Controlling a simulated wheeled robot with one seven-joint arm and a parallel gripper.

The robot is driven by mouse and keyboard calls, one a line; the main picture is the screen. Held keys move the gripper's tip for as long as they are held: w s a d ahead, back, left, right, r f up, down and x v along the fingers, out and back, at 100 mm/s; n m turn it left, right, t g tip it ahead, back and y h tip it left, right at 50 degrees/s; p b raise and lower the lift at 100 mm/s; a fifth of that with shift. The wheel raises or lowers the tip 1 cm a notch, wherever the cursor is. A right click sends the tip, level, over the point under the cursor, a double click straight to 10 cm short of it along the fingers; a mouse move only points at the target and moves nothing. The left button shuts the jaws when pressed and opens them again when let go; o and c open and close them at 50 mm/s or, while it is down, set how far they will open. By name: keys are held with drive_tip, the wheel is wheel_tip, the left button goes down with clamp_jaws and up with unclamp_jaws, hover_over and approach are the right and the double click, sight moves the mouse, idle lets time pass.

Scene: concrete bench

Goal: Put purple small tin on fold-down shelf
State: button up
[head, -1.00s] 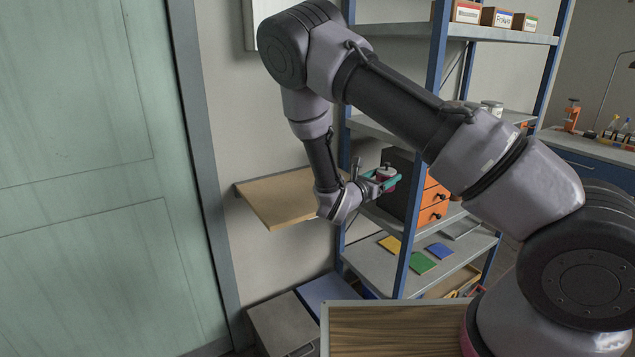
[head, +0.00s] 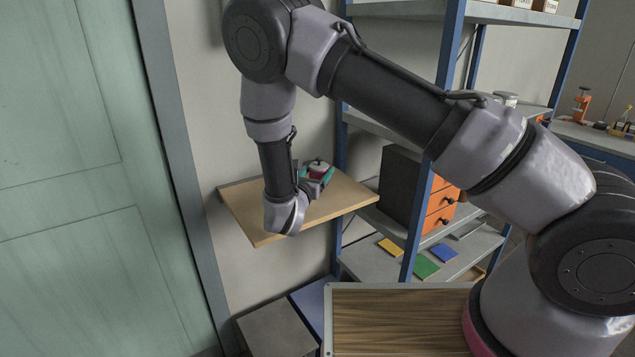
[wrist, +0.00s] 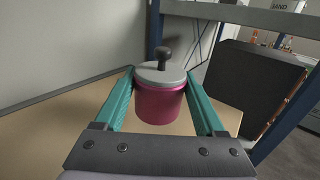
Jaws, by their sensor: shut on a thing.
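The purple small tin (wrist: 160,103) has a magenta body, a grey lid and a dark knob. My gripper (wrist: 160,95) is shut on it, with a teal finger on each side in the wrist view. In the head view the tin (head: 318,170) is upright in my gripper (head: 317,174), over the fold-down shelf. The fold-down shelf (head: 345,195) is a light wooden board on the wall; it also shows below the tin in the wrist view (wrist: 60,140). I cannot tell whether the tin's base touches the board. My forearm and wrist hide part of the shelf.
A blue-post shelving rack (head: 424,200) stands just right of the shelf, with a dark cabinet with orange drawers (head: 441,205). The wall is close behind the board. A green door (head: 70,180) is at the left. The board's visible top is otherwise clear.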

drive_tip(key=shift+f, duration=1.6)
drive_tip(key=o, duration=1.5)
drive_tip(key=shift+f, duration=0.15)
